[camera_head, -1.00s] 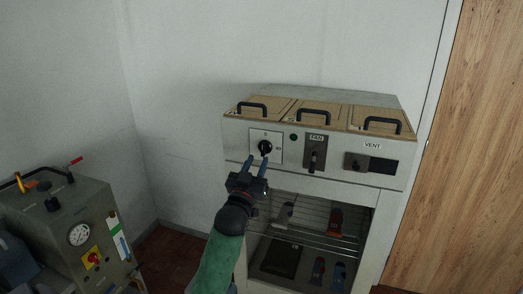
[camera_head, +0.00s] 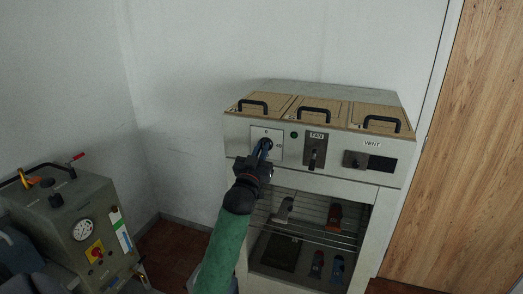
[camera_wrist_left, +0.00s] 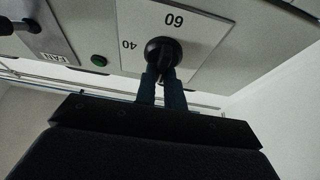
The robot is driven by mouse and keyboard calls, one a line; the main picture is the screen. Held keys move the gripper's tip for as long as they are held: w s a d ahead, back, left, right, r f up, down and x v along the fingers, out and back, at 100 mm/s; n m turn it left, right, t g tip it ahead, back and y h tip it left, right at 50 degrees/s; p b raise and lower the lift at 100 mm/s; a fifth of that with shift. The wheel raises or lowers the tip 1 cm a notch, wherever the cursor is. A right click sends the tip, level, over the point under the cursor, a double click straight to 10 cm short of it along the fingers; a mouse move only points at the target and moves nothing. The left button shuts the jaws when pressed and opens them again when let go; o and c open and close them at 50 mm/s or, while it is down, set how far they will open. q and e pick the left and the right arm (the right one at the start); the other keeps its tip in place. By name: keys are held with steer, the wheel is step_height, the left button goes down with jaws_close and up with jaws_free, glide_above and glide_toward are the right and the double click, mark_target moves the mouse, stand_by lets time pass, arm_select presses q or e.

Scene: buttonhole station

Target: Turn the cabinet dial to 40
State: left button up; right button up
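The cabinet dial (camera_head: 265,143) is a round black knob on a white plate at the left of the cabinet's front panel. In the left wrist view the dial (camera_wrist_left: 163,54) shows with the plate upside down, "60" above it and "40" to its left. My left gripper (camera_head: 262,151) is at the dial. In the left wrist view its two blue fingers (camera_wrist_left: 163,84) are close together on either side of the knob's grip. The fingers hide part of the knob, and I cannot read where it points. My right gripper is not in view.
Further right are the FAN switch (camera_head: 315,151) and the VENT slider (camera_head: 356,160). Black handles top the cabinet (camera_head: 233,150). A grey gauge machine (camera_head: 62,222) stands at the left.

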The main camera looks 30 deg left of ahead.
arm_select(q)
jaws_close()
steer(key=shift+m, duration=0.5)
steer(key=m+g+h+p, duration=0.1)
steer(key=m+h, duration=0.1)
steer(key=m, duration=0.5)
steer(key=m+g+h+p, duration=0.1)
steer(key=m+h+p, duration=0.1)
steer(key=m, duration=0.5)
steer(key=m+g+h+p, duration=0.2)
steer(key=m+h, duration=0.1)
steer(key=m, duration=0.4)
steer(key=shift+d+f+h, duration=0.1)
steer(key=shift+f+h, duration=0.05)
steer(key=shift+h, duration=0.25)
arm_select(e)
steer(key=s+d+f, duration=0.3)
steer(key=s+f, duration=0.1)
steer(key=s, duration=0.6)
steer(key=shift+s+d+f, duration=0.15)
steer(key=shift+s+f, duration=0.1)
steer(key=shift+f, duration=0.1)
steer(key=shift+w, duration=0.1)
